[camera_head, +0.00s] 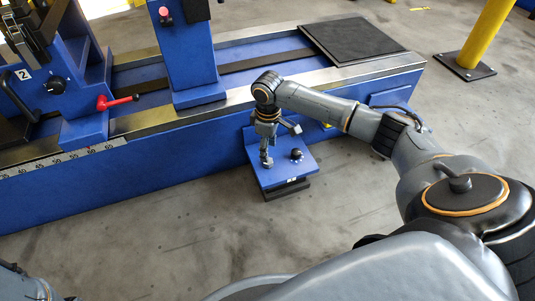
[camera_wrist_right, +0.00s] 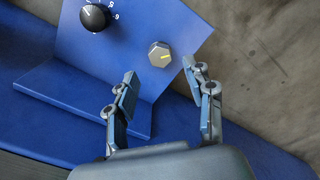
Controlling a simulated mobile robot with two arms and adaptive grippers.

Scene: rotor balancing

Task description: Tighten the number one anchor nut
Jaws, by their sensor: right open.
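A grey hex nut (camera_wrist_right: 159,54) with a yellow mark on its face sits on a blue plate (camera_wrist_right: 195,30) in the right wrist view. I cannot see a number on it. The same blue plate (camera_head: 285,172) shows low on the side of the blue machine in the head view; the nut is hard to make out there. My right gripper (camera_wrist_right: 160,72) is open and empty, its two fingers pointing toward the plate with the nut between and just beyond the fingertips. In the head view the right gripper (camera_head: 280,144) is over the plate. My left gripper is not in view.
A black knob (camera_wrist_right: 93,17) with a numbered scale is on the same plate, left of the nut; it also shows in the head view (camera_head: 297,154). The blue machine bed (camera_head: 130,180) runs behind, with a red-handled lever (camera_head: 118,103). Bare floor lies in front.

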